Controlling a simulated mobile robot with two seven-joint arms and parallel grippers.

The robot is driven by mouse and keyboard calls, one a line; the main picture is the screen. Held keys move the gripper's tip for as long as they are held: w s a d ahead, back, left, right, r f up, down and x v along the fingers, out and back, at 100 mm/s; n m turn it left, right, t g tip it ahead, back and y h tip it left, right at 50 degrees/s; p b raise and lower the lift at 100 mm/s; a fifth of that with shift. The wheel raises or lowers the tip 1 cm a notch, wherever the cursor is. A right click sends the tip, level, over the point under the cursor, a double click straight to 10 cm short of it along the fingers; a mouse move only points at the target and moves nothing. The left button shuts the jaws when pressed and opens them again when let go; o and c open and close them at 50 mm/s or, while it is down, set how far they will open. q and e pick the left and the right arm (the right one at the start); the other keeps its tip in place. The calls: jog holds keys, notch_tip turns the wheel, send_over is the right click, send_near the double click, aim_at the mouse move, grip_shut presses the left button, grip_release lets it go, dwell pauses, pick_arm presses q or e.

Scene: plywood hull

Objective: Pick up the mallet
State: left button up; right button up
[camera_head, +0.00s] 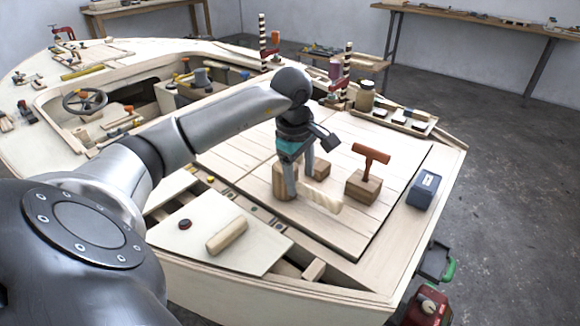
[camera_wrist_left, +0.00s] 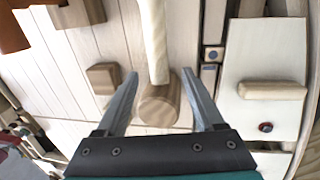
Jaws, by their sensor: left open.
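The wooden mallet lies on the plank deck, with its round head (camera_head: 282,182) under my left gripper and its pale handle (camera_head: 322,197) pointing to the lower right. In the left wrist view the mallet's head (camera_wrist_left: 158,106) shows between the two fingers, with the handle running up the picture. My left gripper (camera_head: 300,182) is open and points down over the mallet. The fingers are on either side of it without visibly gripping it; the exact height gap cannot be told. One finger partly hides the head in the head view. My right gripper is not in view.
A wooden block (camera_head: 319,168) stands close behind the mallet. A red-brown T-shaped piece (camera_head: 371,158) stands on another block (camera_head: 362,187) to the right. A blue box (camera_head: 424,190) sits near the deck's right edge. A short wooden roller (camera_head: 227,236) lies on a pale panel (camera_head: 190,256) in front.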

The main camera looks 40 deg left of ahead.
aim_at(304, 186)
pick_arm(q)
jog(key=f, duration=0.2)
jog(key=f+b, duration=0.1)
jog(key=shift+w+d+f, duration=0.2)
jog(key=shift+w+f, duration=0.2)
jog(key=shift+f, duration=0.5)
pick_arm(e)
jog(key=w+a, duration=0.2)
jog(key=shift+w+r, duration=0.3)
pick_arm(q)
grip_shut()
jog(key=shift+w+r, duration=0.1)
